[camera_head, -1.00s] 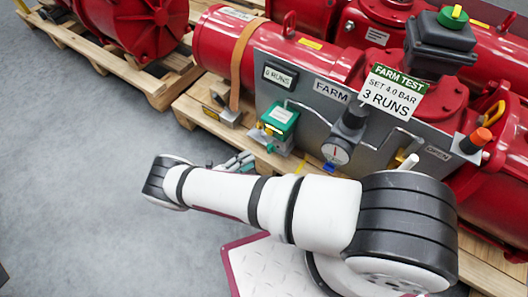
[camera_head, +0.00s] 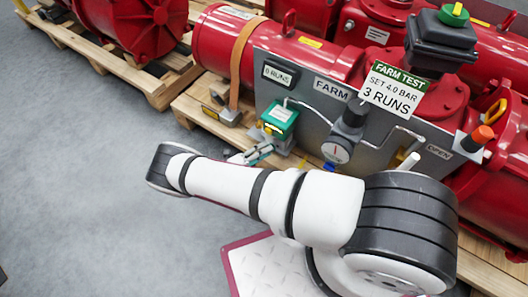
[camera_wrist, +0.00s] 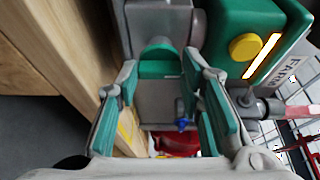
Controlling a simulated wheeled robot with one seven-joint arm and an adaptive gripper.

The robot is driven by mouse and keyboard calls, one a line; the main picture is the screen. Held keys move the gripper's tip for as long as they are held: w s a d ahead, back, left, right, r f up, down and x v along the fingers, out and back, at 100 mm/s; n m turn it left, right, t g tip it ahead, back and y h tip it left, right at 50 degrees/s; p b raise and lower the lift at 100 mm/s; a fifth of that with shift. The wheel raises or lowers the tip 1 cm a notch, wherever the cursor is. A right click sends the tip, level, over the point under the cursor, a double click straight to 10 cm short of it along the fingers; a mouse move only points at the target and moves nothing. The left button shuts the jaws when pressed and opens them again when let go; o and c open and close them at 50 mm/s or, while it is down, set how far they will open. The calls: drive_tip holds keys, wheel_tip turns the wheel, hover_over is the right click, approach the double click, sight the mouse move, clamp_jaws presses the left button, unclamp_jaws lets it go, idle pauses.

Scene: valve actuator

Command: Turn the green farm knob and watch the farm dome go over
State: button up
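The green knob (camera_wrist: 160,64) sits on a grey body under the green valve block (camera_head: 279,117). In the wrist view it lies between the tips of my gripper (camera_wrist: 160,75), whose green-padded fingers stand apart on either side. I cannot tell whether they touch it. In the head view my gripper (camera_head: 260,154) is just below the valve block, partly behind my arm. The block also shows in the wrist view (camera_wrist: 225,25) with a yellow button (camera_wrist: 244,46). The farm dome (camera_head: 455,15), green with a yellow mark, tops a dark box at upper right.
The grey panel (camera_head: 325,115) carries a FARM label, a "0 RUNS" counter (camera_head: 279,74) and a round gauge (camera_head: 337,152). A FARM TEST sign (camera_head: 391,89) reads 4.0 bar, 3 runs. Red actuators stand on wooden pallets (camera_head: 135,80). Grey floor at left is clear.

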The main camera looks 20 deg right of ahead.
drive_tip(key=c, duration=0.3)
drive_tip(key=shift+s+d+r+m+t+y+p, duration=0.15)
drive_tip(key=shift+m+t+y+p, duration=0.4)
drive_tip(key=shift+m+y+p, duration=1.05)
drive_tip(key=shift+s+d+r+m+t+y+p, duration=0.15)
drive_tip(key=shift+m+t+y+p, duration=0.45)
drive_tip(key=shift+m+p, duration=2)
drive_tip(key=shift+s+r+m+t+y+p, duration=0.15)
drive_tip(key=shift+m+t+y+p, duration=0.4)
drive_tip(key=shift+m+y+p, duration=1.4)
drive_tip(key=shift+f+m+h, duration=0.1)
drive_tip(key=shift+m+h, duration=0.55)
drive_tip(key=shift+h, duration=0.2)
drive_tip(key=o, duration=1.2)
drive_tip(key=shift+c, duration=0.2)
